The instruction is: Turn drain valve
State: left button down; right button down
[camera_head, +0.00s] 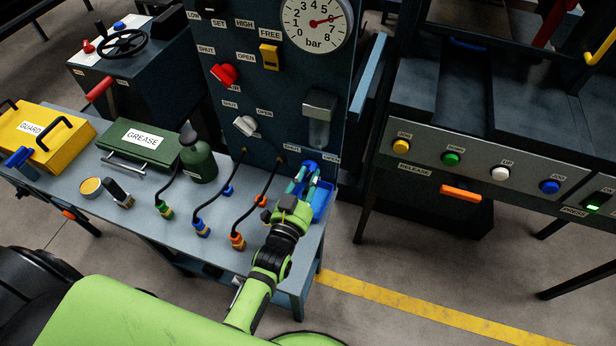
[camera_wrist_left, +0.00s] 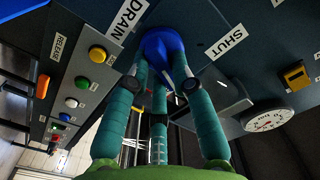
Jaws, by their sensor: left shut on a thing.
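The drain valve's blue knob (camera_head: 308,164) sits low on the dark upright panel, between a label at its left and an OPEN label at its right. In the left wrist view the blue knob (camera_wrist_left: 168,45) lies between the DRAIN label (camera_wrist_left: 127,18) and the SHUT label (camera_wrist_left: 226,42). My left gripper (camera_head: 303,178) reaches up to the knob from the front. Its teal fingers (camera_wrist_left: 162,78) are closed around the knob and hide part of it, so its exact angle is hard to tell. My right gripper is not in view.
A blue bin (camera_head: 323,203) stands just below the knob at the bench's right end. A red handle (camera_head: 224,75) juts from the panel above.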

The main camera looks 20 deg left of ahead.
pick_arm(q)
jog(key=n, duration=0.3)
jog(key=shift+a+r+n+p, duration=0.1)
jog(key=shift+r+n+p, duration=0.05)
jog(key=shift+n+p, duration=0.25)
jog(key=n, duration=0.2)
jog(key=shift+n, duration=0.3)
jog(key=n, duration=0.3)
jog(key=shift+a+n, duration=0.15)
jog(key=shift+n, duration=1.75)
jog(key=c, duration=1.1)
grip_release()
jog(key=shift+c, duration=0.2)
jog(key=shift+o, duration=0.4)
jog(key=shift+w, duration=0.1)
